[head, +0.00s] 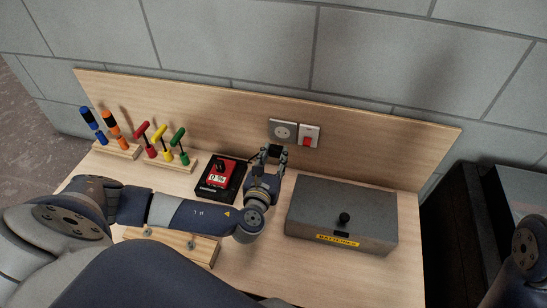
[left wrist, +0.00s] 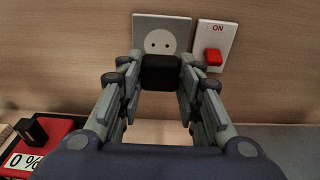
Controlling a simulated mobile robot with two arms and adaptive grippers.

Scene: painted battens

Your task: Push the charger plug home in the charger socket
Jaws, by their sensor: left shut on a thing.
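The charger socket (head: 283,131) is a grey plate with a round pale face on the wooden backboard. The charger plug (left wrist: 161,73) is a black block held between the fingertips of my left gripper (left wrist: 160,78). It overlaps the lower part of the socket in that view; whether it touches the plate cannot be told. In the head view my left gripper (head: 271,153) is just below and in front of the socket. My right gripper is out of view.
A red switch (head: 309,136) marked ON sits right of the socket. The red and black charger (head: 217,181), reading 0 %, lies left of my gripper. A grey batteries box (head: 341,213) stands right. Coloured tools in wooden racks (head: 148,164) stand at the left.

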